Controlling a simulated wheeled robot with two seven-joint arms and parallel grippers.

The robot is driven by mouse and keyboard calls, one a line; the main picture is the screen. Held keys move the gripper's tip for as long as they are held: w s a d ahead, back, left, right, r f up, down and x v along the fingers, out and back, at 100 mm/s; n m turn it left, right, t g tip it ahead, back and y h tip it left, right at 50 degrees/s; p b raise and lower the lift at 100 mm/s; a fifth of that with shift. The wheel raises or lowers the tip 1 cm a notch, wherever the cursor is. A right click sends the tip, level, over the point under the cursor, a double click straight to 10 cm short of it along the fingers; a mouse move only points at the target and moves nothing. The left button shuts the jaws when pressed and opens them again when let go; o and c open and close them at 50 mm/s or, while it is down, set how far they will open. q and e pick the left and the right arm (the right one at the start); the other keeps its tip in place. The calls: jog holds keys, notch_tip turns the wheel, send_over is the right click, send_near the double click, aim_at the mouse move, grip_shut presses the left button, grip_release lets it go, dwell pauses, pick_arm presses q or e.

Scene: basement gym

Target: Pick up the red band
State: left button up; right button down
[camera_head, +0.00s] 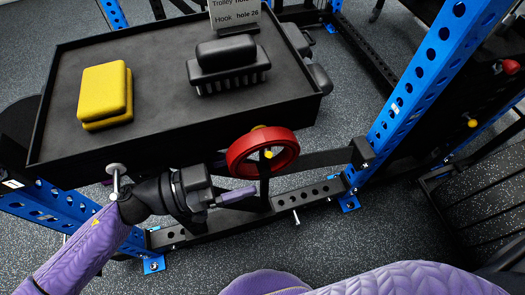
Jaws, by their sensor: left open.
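The red band (235,154) is a thick red ring around a dark centre, just off the near right side of the black tray cart. A small yellow knob shows at its middle and another yellow bit at its top rim. My left gripper (246,194) is open and sits below and to the left of the ring, apart from it in the picture.
The black tray (150,153) holds a yellow block (102,90), a black brush (228,65) and a sign (235,14). A blue rack post (415,85) stands right of the ring. A low black crossbar (305,195) runs beneath it. Speckled floor is clear in front.

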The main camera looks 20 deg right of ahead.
pick_arm(q)
jog(key=shift+d, duration=0.85)
grip_shut()
pick_arm(e)
jog(key=shift+d+f, duration=0.2)
jog(key=shift+d, duration=0.05)
pick_arm(q)
jog(key=shift+r, duration=0.1)
pick_arm(e)
jog(key=shift+r, duration=0.1)
